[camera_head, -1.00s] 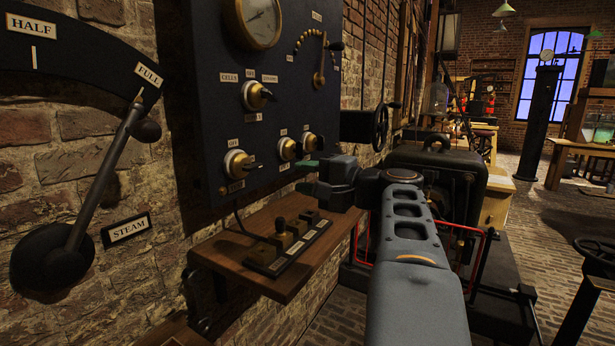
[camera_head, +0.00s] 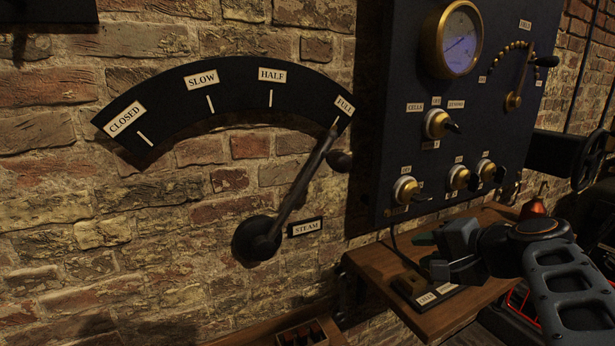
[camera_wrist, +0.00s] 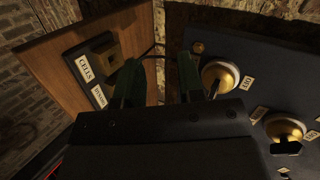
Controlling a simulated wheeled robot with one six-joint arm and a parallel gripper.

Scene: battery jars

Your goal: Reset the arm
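My gripper (camera_head: 426,239) is at the lower right of the head view, at the end of my grey arm, above the wooden shelf and in front of the dark panel. In the wrist view my gripper's two dark green fingers (camera_wrist: 160,78) stand apart with nothing held between them. The shelf (camera_wrist: 48,62) lies to their left and the panel (camera_wrist: 262,68) with its brass knobs to their right.
The steam lever (camera_head: 300,185) on the brick wall points at FULL. The panel (camera_head: 400,120) carries a gauge (camera_head: 458,40) and several brass knobs. A labelled block stands on the shelf (camera_head: 375,262). A small box (camera_head: 300,333) sits below the lever.

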